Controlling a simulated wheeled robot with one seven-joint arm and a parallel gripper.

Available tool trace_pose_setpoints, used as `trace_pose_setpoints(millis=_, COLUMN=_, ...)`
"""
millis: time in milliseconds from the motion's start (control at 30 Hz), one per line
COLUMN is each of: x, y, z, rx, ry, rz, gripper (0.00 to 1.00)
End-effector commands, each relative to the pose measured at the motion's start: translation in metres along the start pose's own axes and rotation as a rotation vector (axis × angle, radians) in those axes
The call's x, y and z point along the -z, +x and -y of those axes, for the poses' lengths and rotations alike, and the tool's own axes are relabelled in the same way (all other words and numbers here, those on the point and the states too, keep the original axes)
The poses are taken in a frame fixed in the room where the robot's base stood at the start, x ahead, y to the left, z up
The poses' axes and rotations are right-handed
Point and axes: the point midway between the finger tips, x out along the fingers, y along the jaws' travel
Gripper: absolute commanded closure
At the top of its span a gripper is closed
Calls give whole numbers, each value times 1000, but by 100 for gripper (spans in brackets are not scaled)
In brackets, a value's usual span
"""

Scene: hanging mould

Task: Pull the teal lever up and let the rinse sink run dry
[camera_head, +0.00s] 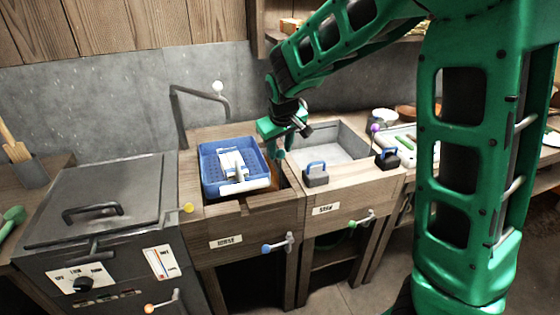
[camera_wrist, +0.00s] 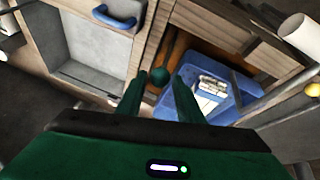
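The teal lever shows as a round teal knob (camera_wrist: 160,76) in the wrist view, between the tips of my gripper's fingers. My gripper (camera_wrist: 158,88) is open, with a gap visible on each side of the knob. In the head view my gripper (camera_head: 280,150) points down at the right edge of the left sink (camera_head: 288,196), and the knob is hard to separate from the fingers. This wooden-framed sink holds a blue basket (camera_head: 208,178) with white pieces in it. Brownish water or floor shows beside the basket in the wrist view. The sink label is too small to read surely.
A second, grey sink (camera_head: 335,145) lies to the right, seemingly empty. Two blocks with handles, one blue-handled (camera_head: 315,172) and one dark (camera_head: 387,157), stand on its front rim. A bent faucet (camera_head: 200,95) rises behind the left sink. A lidded grey tank (camera_head: 100,200) stands at left.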

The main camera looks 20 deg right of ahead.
Motion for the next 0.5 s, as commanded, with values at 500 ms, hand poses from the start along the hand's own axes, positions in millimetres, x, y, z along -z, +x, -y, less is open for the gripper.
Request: trace_pose_setpoints(millis=500, x=-1, y=65, z=-1, rx=0, ry=2, rz=2, gripper=67)
